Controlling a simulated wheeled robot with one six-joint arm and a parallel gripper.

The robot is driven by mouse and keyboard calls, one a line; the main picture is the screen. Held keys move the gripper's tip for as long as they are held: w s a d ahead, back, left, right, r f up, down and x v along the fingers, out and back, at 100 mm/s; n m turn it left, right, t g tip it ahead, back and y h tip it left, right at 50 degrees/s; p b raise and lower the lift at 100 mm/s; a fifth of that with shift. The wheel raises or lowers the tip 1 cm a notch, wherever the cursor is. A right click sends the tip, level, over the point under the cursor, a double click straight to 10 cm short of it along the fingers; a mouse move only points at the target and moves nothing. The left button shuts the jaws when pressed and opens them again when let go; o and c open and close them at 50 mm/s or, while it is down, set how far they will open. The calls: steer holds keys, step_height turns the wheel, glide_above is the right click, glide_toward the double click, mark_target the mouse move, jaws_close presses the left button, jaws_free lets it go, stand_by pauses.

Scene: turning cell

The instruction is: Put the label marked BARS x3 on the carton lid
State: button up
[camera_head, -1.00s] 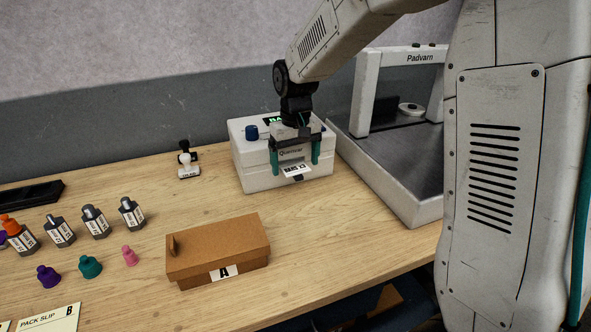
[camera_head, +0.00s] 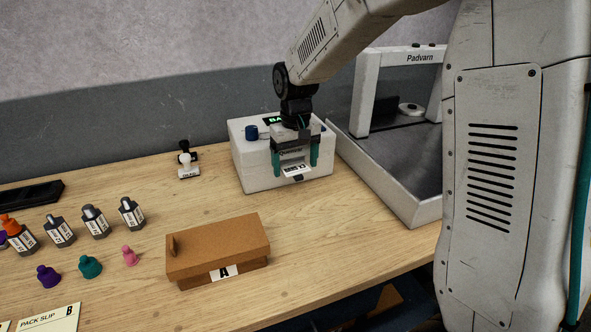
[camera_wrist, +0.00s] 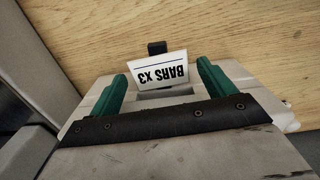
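The label marked BARS x3 (camera_wrist: 160,72) sticks out of the front of the white label printer (camera_head: 251,168); the label also shows in the head view (camera_head: 294,170). My gripper (camera_head: 295,168) is in front of the printer, pointing down, with its teal fingers apart on either side of the label. In the wrist view the gripper (camera_wrist: 163,88) is open, and the label lies between the fingers without visible contact. The closed brown carton (camera_head: 222,243) stands at the front of the table, with a tag A on its front side and its lid bare.
Several bottles (camera_head: 95,222) and small coloured caps (camera_head: 89,267) stand at left. A stamp (camera_head: 187,163) is left of the printer. The Padvarn machine (camera_head: 400,170) stands close on the right. Table (camera_head: 340,235) is clear between carton and printer.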

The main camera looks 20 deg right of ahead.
steer(key=c, duration=0.8)
